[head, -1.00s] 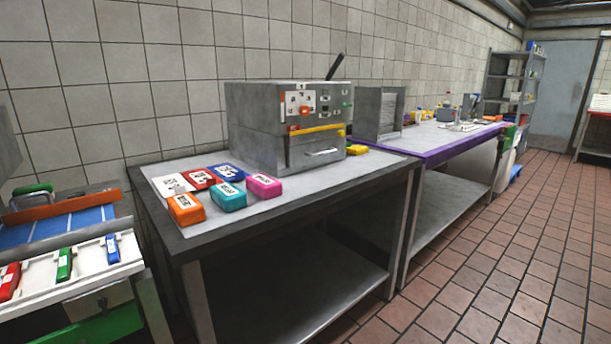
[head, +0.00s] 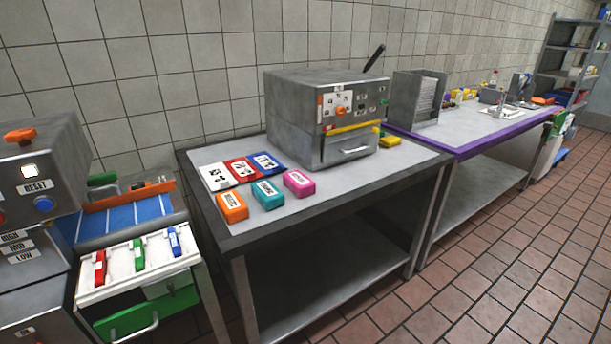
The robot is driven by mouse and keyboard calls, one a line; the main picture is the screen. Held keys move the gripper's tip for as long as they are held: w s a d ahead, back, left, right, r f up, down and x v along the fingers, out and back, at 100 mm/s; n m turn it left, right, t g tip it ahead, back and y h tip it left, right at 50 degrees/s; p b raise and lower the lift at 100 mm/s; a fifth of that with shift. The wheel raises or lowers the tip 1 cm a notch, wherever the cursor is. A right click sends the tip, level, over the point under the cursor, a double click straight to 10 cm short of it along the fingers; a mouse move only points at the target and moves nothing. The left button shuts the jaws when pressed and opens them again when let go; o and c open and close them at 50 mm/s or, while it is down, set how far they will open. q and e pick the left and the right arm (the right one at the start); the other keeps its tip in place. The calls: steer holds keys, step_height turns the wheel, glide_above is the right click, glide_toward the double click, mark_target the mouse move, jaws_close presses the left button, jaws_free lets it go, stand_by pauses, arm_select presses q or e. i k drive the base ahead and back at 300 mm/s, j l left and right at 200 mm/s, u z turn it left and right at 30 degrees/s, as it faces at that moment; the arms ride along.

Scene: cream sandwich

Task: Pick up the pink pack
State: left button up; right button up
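The pink pack (head: 299,183) lies on the grey table (head: 330,186), at the right end of a front row of three packs. A teal pack (head: 268,194) lies just left of it, and an orange pack (head: 232,207) lies farther left. Each has a white label on top. The pink pack is unobstructed, in front of the grey machine. Neither of my grippers shows in the head view.
White, red and blue cards (head: 242,169) lie behind the row. A white-topped unit (head: 140,262) with coloured handles stands left. A purple-edged table (head: 466,128) adjoins right. Brick-tiled floor (head: 480,250) is clear at right.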

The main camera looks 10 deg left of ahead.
mark_target(300, 185)
steer(key=i+l+u, duration=0.5)
steer(key=i+l, duration=0.15)
steer(key=i+l+u, duration=0.3)
steer(key=l, duration=0.25)
steer(key=k, duration=0.05)
